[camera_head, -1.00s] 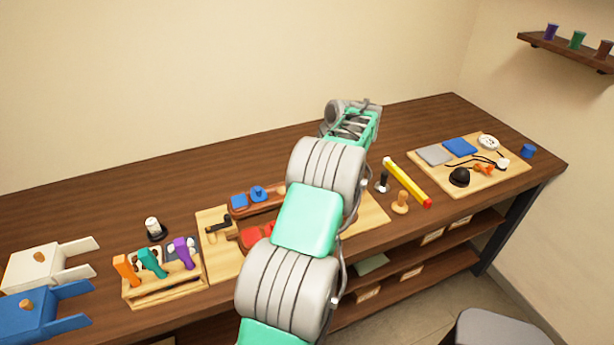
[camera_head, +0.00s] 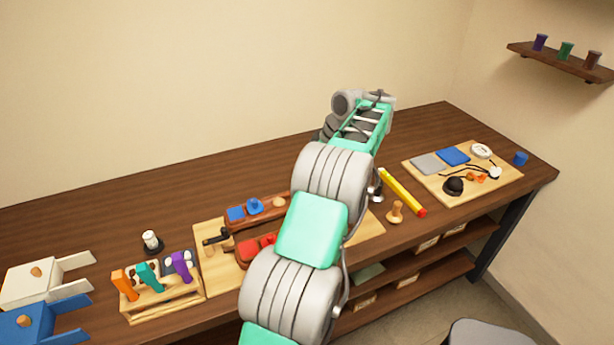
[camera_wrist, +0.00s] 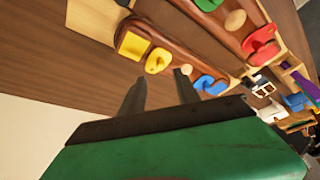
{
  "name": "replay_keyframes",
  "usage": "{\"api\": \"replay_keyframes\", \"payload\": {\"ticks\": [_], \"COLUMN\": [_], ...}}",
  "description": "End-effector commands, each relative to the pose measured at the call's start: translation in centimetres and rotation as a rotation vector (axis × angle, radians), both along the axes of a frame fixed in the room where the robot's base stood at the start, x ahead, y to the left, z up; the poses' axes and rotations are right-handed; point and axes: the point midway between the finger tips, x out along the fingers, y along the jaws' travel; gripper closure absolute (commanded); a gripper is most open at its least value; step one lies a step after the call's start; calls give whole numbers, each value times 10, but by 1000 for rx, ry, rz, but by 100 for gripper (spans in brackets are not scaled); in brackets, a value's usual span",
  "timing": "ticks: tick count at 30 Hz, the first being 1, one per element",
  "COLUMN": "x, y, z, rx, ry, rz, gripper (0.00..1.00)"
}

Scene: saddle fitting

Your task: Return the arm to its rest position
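My arm reaches up across the middle of the head view, and its far end (camera_head: 362,122) is raised over the workbench (camera_head: 130,200). My gripper (camera_wrist: 162,80) shows in the wrist view with its two dark fingers apart and nothing between them. In the head view the fingers are hidden. In the wrist view, brown strips carrying a yellow square (camera_wrist: 133,45), a blue piece (camera_wrist: 209,85) and a red piece (camera_wrist: 261,44) lie beyond the fingers, with no visible contact.
A tool rack (camera_head: 165,304) and blue and white clamp-like blocks stand at left. A board (camera_head: 500,182) with small parts lies at far right. A wall shelf (camera_head: 555,60) holds spools.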

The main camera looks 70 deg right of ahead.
Motion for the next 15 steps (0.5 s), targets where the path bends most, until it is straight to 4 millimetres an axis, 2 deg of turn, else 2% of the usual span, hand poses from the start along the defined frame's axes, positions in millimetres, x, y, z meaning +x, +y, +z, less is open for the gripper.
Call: {"api": "replay_keyframes", "payload": {"ticks": [11, 13, 15], "x": [-1, 6, 28], "y": [0, 3, 12], "z": [1, 4, 12], "rx": [2, 1, 4], "ry": [0, 1, 2], "rz": [1, 3, 8], "gripper": [62, 62, 62]}}
